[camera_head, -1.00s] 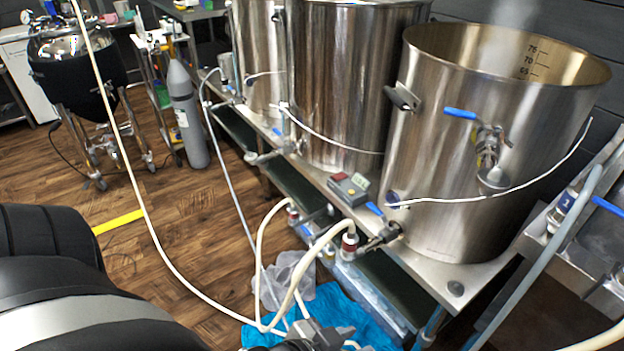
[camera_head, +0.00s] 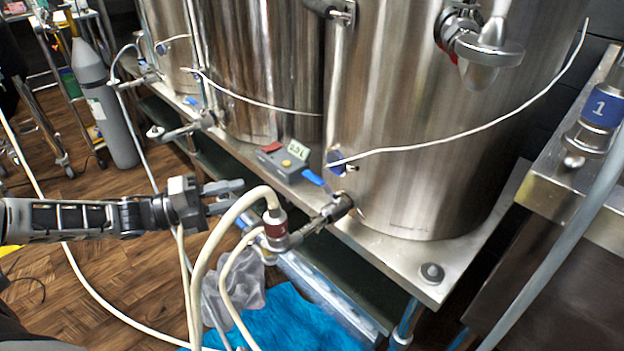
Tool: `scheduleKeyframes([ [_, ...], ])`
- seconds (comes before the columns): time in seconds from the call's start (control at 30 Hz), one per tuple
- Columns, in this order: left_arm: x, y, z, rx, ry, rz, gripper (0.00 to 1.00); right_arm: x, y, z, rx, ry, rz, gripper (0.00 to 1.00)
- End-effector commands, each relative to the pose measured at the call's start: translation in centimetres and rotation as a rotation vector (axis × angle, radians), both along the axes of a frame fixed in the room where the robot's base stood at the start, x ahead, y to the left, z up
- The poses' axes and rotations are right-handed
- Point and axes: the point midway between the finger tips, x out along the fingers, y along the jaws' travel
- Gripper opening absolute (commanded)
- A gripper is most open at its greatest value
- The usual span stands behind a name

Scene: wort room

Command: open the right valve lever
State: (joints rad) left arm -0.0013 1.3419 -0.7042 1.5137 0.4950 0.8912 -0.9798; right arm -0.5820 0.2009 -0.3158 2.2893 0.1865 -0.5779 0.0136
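The right kettle (camera_head: 430,120) is a large steel vessel with a valve low on its front left. The valve's blue lever (camera_head: 315,180) points up and to the left from the valve body (camera_head: 338,206). My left gripper (camera_head: 240,194) is left of this lever, with a clear gap between them in the picture. Its two fingers are apart, with nothing seen between them. It is close to the cream hose (camera_head: 212,240), and I cannot tell whether they touch. My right gripper is not in view.
A grey control box (camera_head: 284,162) with red and yellow buttons sits beside the lever. A red-collared hose fitting (camera_head: 275,222) stands below left of the valve. A white cable (camera_head: 450,142) crosses the right kettle. A blue cloth (camera_head: 290,318) lies beneath.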

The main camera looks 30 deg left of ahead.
Motion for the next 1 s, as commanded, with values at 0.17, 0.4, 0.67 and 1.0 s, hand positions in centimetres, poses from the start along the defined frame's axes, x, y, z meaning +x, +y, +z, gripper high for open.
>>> scheduleKeyframes([
  [0.17, 2.3, -2.2, -0.1, -0.007, -0.005, -0.002, 0.31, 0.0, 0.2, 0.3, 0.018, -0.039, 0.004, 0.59],
  [0.4, 6.3, -5.8, 0.0, -0.008, -0.004, -0.002, 0.31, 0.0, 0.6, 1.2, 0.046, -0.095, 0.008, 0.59],
  [0.67, 9.8, -9.0, 0.0, -0.006, 0.0, -0.002, 0.31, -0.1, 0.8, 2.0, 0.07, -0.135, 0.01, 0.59],
  [1.0, 11.3, -10.3, 0.0, -0.004, 0.004, 0.0, 0.31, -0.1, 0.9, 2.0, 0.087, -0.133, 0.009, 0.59],
])
